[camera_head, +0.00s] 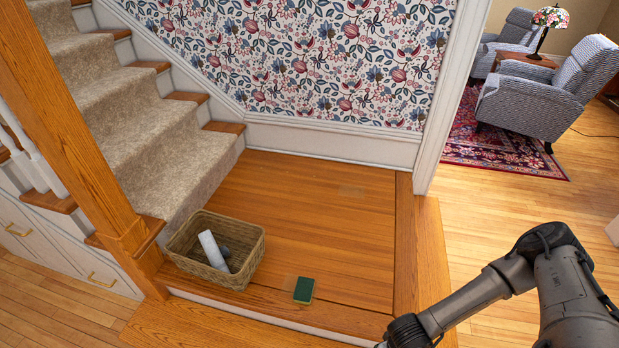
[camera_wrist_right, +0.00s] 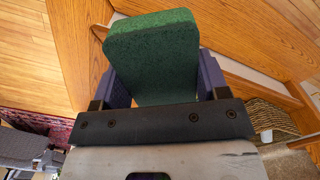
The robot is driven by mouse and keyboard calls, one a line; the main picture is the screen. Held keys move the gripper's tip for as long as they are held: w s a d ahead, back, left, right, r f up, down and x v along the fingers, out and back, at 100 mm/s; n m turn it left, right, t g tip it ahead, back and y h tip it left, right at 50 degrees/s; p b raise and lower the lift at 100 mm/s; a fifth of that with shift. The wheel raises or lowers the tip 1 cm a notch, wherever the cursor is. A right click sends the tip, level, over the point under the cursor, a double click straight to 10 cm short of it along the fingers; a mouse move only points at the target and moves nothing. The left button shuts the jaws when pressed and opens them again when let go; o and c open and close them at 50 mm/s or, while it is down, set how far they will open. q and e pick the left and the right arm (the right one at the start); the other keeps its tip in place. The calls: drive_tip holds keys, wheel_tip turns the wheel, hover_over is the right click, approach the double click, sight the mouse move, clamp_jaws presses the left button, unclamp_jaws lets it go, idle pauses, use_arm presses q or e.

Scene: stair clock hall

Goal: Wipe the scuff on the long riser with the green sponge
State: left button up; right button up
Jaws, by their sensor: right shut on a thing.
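My right gripper (camera_wrist_right: 161,82) is shut on a green sponge (camera_wrist_right: 150,45), which stands out between its two purple fingers in the right wrist view. In the head view my right arm reaches in from the lower right, and its gripper is cut off by the bottom edge. The long white riser (camera_head: 270,320) runs below the landing's front edge. My left gripper is not in view.
A wicker basket (camera_head: 187,263) holding a white roll or bottle (camera_head: 213,250) and a dark item stands on the landing (camera_head: 310,215). A wooden post (camera_head: 95,150) and carpeted stairs (camera_head: 150,120) are at left. The landing's middle is clear.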

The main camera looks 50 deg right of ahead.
drive_tip(key=w+a+r+n+p, duration=0.2)
drive_tip(key=w+a+r+p, duration=0.55)
drive_tip(key=r, duration=0.95)
drive_tip(key=w+a+r+n+p, duration=0.2)
drive_tip(key=w+a+r+p, duration=0.15)
drive_tip(key=w+r, duration=1.05)
drive_tip(key=w+a+r+n+p, duration=0.1)
drive_tip(key=w+a+r+p, duration=0.5)
drive_tip(key=r, duration=1.3)
drive_tip(key=s+r+p, duration=0.4)
drive_tip(key=r+p, duration=1.2)
drive_tip(key=p, duration=0.2)
drive_tip(key=s+d+r+p, duration=0.1)
drive_tip(key=s+r+p, duration=0.3)
drive_tip(key=r+p, duration=1.3)
drive_tip(key=shift+r+p, duration=0.3)
drive_tip(key=shift+p, duration=0.85)
drive_tip(key=shift+f, duration=0.15)
